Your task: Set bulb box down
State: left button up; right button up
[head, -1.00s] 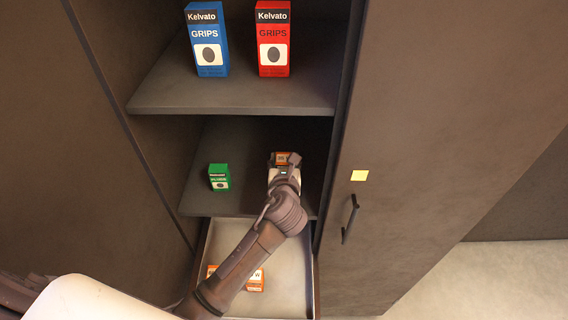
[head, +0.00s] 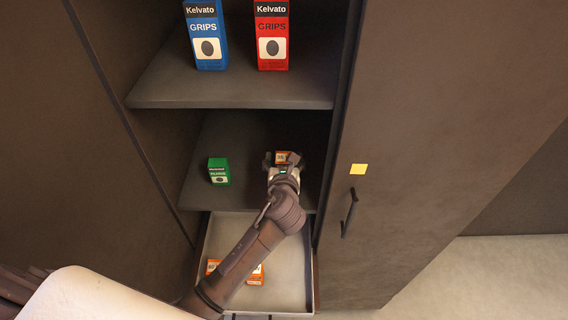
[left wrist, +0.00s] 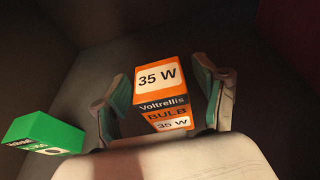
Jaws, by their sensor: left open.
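The orange and white bulb box, marked "35 W" and "BULB", stands on the middle shelf (head: 240,195). In the left wrist view the bulb box (left wrist: 163,85) is upright between the fingers of my left gripper (left wrist: 160,98), with a gap on each side. In the head view my left gripper (head: 283,162) is open at the box (head: 282,157), and only a small orange part shows past it. My right gripper is in neither view.
A small green box (head: 219,172) stands left of the bulb box. Blue (head: 206,38) and red (head: 272,38) grips boxes stand on the shelf above. Below is a pale tray (head: 290,245) holding orange boxes, partly hidden by my arm. A door handle (head: 349,213) is at right.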

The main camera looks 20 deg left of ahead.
pick_arm(q)
jog(key=shift+s+d+r, duration=0.1)
jog(key=shift+s, duration=0.25)
jog(key=b+v, duration=0.1)
jog(key=v, duration=1)
jog(key=shift+b, duration=0.4)
